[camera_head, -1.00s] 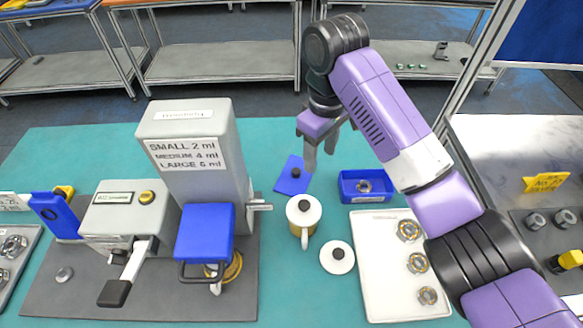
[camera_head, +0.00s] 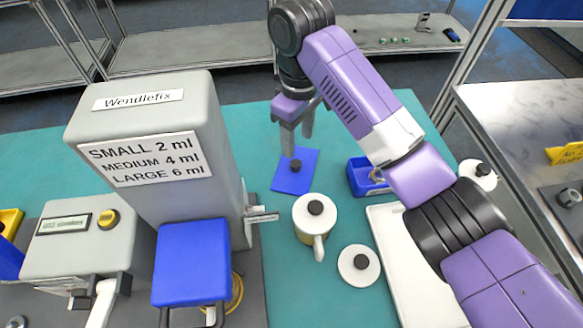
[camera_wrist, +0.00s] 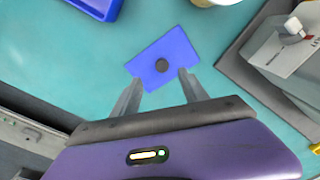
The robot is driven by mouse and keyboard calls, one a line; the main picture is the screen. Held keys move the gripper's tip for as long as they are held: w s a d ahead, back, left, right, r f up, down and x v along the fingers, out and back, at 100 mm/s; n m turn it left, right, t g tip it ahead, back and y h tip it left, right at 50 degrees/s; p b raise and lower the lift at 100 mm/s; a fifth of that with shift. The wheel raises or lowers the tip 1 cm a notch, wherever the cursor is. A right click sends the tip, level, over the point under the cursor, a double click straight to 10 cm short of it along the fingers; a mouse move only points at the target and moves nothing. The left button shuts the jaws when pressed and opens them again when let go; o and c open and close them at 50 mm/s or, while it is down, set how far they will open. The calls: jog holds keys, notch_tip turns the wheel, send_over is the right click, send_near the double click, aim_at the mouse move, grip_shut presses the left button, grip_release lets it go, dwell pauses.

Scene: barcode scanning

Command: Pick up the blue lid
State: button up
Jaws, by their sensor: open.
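The blue lid (camera_head: 306,176) is a flat square with a dark round knob at its middle, lying on the teal table top. My gripper (camera_head: 297,146) is open and empty, its fingers pointing down above the lid's far part. In the wrist view, the blue lid (camera_wrist: 166,56) lies just ahead of the fingertips. There my gripper (camera_wrist: 160,80) has its two fingers apart, with the lid's near edge between the tips. The gap in height between tips and lid is hard to tell.
A blue open box (camera_head: 362,180) stands right of the lid. A white mug with a lid (camera_head: 314,222) and a round white lid (camera_head: 359,268) are nearer. A grey dispenser (camera_head: 150,190) stands left. A white tray (camera_head: 420,285) is at the front right.

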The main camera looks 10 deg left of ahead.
aim_at(296, 163)
notch_tip(296, 163, down, 3)
jog(key=shift+f+b, duration=0.2)
jog(key=shift+b, duration=0.4)
jog(key=shift+s+a+f+p, duration=0.15)
jog(key=shift+f+p, duration=0.15)
jog(key=shift+f, duration=1.9)
grip_shut()
